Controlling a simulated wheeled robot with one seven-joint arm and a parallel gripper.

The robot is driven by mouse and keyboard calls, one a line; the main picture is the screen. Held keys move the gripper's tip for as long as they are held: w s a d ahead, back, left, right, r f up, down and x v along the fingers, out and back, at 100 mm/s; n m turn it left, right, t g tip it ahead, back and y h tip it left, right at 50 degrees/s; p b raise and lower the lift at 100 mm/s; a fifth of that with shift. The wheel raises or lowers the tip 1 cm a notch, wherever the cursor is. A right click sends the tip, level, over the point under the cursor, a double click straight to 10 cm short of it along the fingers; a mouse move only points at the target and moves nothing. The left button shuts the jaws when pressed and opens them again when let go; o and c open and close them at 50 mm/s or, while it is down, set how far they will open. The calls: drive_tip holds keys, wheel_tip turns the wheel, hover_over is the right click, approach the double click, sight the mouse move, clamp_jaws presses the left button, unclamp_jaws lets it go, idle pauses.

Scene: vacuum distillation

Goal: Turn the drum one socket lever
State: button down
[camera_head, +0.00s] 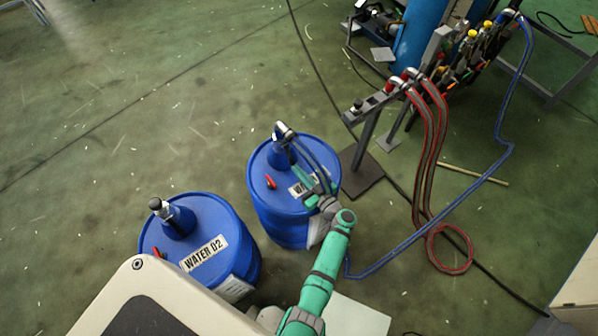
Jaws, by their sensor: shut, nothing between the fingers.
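Drum one is the rear blue drum (262,205). Its label is partly covered by my arm, with only the first letters showing. A blue neck with a silver, bent socket fitting (284,131) stands at its back left. My gripper (308,181) is over the right half of the drum top, close to the label and in front of the socket. It is shut and empty. Dark, hose-like lines run from the fitting toward my wrist; contact cannot be told.
A second blue drum (205,222), labelled WATER 02, stands front left with its own dark-capped neck. A blue hose (430,220) and red hoses (428,150) lie right of drum one. The left floor is clear.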

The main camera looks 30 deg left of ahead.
drive_tip(key=shift+a+f, duration=0.1)
drive_tip(key=v, duration=1.1)
